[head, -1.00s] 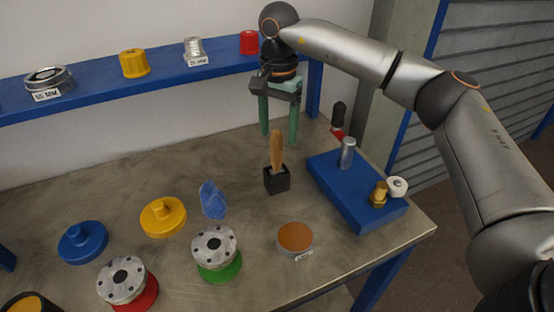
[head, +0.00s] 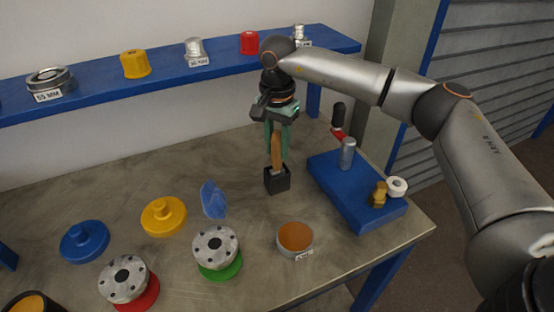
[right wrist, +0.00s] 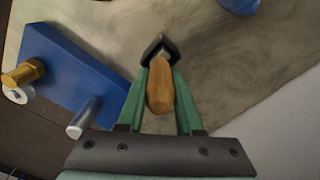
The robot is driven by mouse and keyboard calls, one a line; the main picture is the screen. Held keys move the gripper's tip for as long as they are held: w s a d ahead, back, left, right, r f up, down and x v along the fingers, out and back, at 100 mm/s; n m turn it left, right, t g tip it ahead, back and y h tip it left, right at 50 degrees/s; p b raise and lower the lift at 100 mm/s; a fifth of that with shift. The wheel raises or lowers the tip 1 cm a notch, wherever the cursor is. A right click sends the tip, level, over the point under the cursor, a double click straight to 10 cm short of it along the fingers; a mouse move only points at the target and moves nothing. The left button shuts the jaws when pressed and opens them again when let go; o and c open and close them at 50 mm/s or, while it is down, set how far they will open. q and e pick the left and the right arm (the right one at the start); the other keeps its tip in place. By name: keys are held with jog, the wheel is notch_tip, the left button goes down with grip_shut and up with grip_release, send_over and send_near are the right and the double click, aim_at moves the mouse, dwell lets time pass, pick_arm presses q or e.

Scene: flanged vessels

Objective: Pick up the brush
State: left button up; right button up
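The brush stands upright in a small black square holder (head: 277,180) on the table. Its wooden handle (head: 277,155) points up. My right gripper (head: 277,150) reaches down from above, with its green fingers on either side of the handle. In the right wrist view, the handle (right wrist: 160,90) lies between the two fingers (right wrist: 159,80), which look closed against it. The bristle end is hidden in the holder (right wrist: 160,48). My left gripper is in neither view.
A blue block (head: 350,190) with a metal post, a brass fitting and a white roll stands close on the right. A blue shelf (head: 225,72) runs behind. A blue piece (head: 213,200), a round tin (head: 295,240) and flanged parts lie in front.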

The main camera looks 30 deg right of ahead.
grip_shut()
